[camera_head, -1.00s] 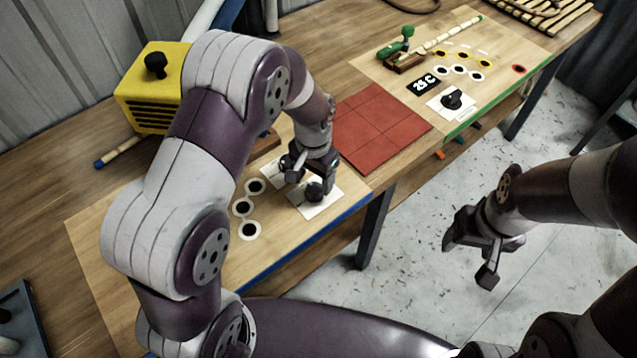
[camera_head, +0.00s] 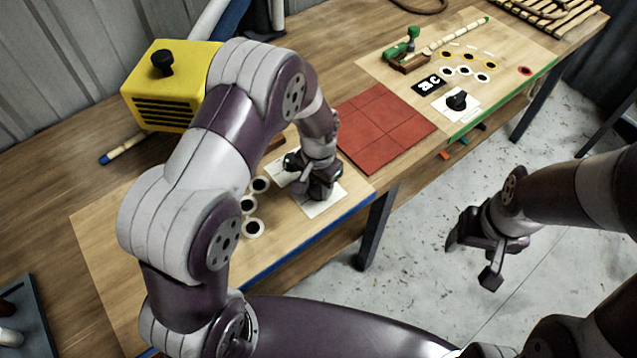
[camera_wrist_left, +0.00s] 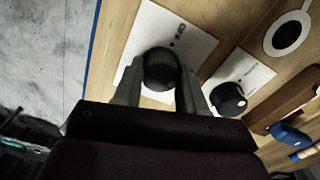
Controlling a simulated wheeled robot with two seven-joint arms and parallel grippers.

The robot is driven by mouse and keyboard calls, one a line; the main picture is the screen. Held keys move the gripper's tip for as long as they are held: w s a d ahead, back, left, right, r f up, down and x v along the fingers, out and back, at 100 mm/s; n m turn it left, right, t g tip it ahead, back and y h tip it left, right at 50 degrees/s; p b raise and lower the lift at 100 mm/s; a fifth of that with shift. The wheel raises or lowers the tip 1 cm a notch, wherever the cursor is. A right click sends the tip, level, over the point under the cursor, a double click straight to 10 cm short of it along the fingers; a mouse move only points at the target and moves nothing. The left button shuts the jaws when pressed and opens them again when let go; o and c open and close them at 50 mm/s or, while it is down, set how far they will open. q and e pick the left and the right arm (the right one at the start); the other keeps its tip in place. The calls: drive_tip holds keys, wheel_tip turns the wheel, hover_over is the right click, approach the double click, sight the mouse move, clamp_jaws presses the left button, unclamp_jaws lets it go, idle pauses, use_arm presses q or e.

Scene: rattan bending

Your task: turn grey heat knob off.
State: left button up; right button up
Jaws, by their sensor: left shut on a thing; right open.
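A round dark grey knob (camera_wrist_left: 160,68) sits on a white card (camera_wrist_left: 195,40) with small dark marks in the left wrist view. My left gripper (camera_wrist_left: 158,84) has a finger on each side of it and is shut on it. In the head view my left gripper (camera_head: 316,190) is down at the card (camera_head: 322,207) and hides this knob. A second dark knob (camera_wrist_left: 228,98) on another white card stands beside it. I cannot read which is the heat knob. My right gripper (camera_head: 474,254) is open and empty, over the floor right of the bench.
White rings with black centres (camera_head: 250,204) lie left of my left gripper. A yellow box with a black knob (camera_head: 163,62) stands behind. A red tiled mat (camera_head: 385,127) lies right; beyond it are another black knob (camera_head: 457,100) and a green clamp (camera_head: 402,46).

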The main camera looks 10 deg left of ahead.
sight(318, 187)
use_arm(q)
drive_tip(key=n+p, duration=0.1)
drive_tip(key=n, duration=0.2)
drive_tip(key=shift+n, duration=0.4)
drive_tip(key=n+p, duration=0.1)
drive_tip(key=n, duration=0.4)
drive_tip(key=shift+n, duration=0.3)
drive_tip(key=n, duration=0.4)
drive_tip(key=shift+s+n+p, duration=0.1)
drive_tip(key=shift+n+p, duration=0.3)
drive_tip(key=shift+n, duration=1.7)
drive_tip(key=o, duration=1.1)
drive_tip(key=shift+c, duration=0.2)
wheel_tip(318, 187, up, 13)
drive_tip(key=b, duration=0.1)
drive_tip(key=shift+f, duration=0.15)
